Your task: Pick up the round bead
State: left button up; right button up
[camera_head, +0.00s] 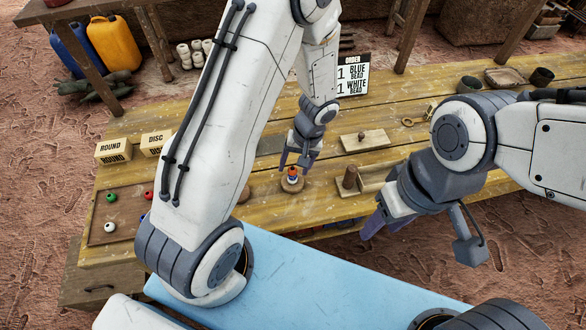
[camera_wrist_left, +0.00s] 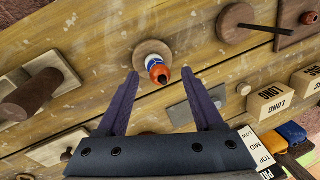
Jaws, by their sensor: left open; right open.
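My left gripper (camera_head: 297,162) is open and empty, pointing down close to a small wooden disc stand (camera_head: 291,184). A short stack in blue, white and orange-red (camera_head: 293,174) stands on that disc. In the left wrist view the stack (camera_wrist_left: 158,71) lies between the fingertips, with the orange-red round piece nearest the camera and a dark hole in its top. I cannot tell whether the fingers touch it. Loose round beads, green (camera_head: 110,197), red (camera_head: 149,195) and white (camera_head: 110,227), lie in a tray at the left. My right gripper (camera_head: 384,218) is open and empty at the table's front edge.
An order card (camera_head: 352,76) stands at the back. A wooden block with a knob (camera_head: 364,140) and an upright peg (camera_head: 349,177) are right of the stack.

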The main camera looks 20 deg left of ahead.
aim_at(290, 168)
pick_arm(q)
jog(key=shift+f, duration=0.2)
grip_shut()
jog(key=shift+r, duration=0.2)
jog(key=v, duration=0.3)
jog(key=shift+a+r, duration=0.35)
jog(key=shift+r, duration=0.15)
jog(key=d+r+b, duration=0.1)
jog(key=d+r, duration=0.2)
jog(key=d, duration=0.2)
jog(key=s+d+r+b, duration=0.1)
jog(key=d+r, duration=0.2)
jog(key=d, duration=0.3)
jog(key=shift+s+d+r, duration=0.2)
jog(key=shift+d+r, duration=0.1)
jog(key=shift+r, duration=0.1)
jog(key=shift+r, duration=0.1)
